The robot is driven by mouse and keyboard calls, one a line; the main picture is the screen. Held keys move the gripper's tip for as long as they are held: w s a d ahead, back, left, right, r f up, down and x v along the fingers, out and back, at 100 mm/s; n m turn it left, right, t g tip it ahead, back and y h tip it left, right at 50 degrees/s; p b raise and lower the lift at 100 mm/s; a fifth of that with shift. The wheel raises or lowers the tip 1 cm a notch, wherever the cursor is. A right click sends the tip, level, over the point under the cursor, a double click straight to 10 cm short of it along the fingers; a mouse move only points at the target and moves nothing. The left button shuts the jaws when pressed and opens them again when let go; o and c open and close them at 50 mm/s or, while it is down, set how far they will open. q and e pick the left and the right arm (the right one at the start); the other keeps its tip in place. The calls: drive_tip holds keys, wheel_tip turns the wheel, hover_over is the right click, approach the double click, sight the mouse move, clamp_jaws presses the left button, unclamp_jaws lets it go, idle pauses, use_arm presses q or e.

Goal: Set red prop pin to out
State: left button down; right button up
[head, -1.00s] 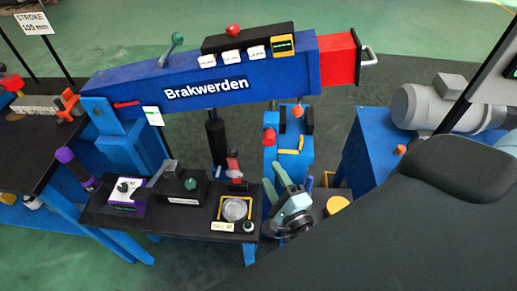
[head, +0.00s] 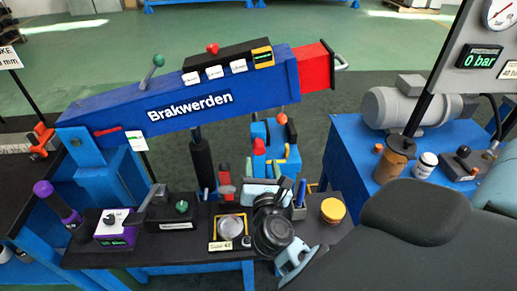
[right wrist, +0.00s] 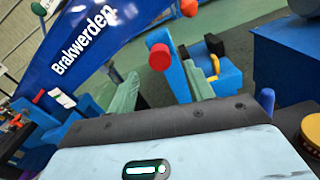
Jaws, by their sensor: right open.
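A red round-ended pin (head: 259,146) sticks out of a blue stand (head: 279,166) beyond my right gripper; I take it as the red prop pin. It also shows in the right wrist view (right wrist: 160,57), framed between the two fingers with its round end facing me. My right gripper (head: 264,174) is open and empty, short of the pin and not visibly touching it. Its pale green fingers (right wrist: 162,80) stand apart in the wrist view. How far the pin sticks out is hard to judge. My left gripper is not in view.
The blue Brakwerden boom (head: 190,104) spans the upper left. Below it, a dark bench (head: 180,251) carries a purple-sided box (head: 117,228), a round dish (head: 230,226) and a yellow-lidded jar (head: 332,210). A blue table (head: 347,147) with a grey motor (head: 408,103) stands right.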

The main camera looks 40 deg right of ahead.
sight(259, 151)
drive_tip(key=x, duration=0.7)
drive_tip(key=shift+w+p, duration=0.2)
drive_tip(key=shift+p, duration=0.1)
drive_tip(key=shift+c, duration=0.2)
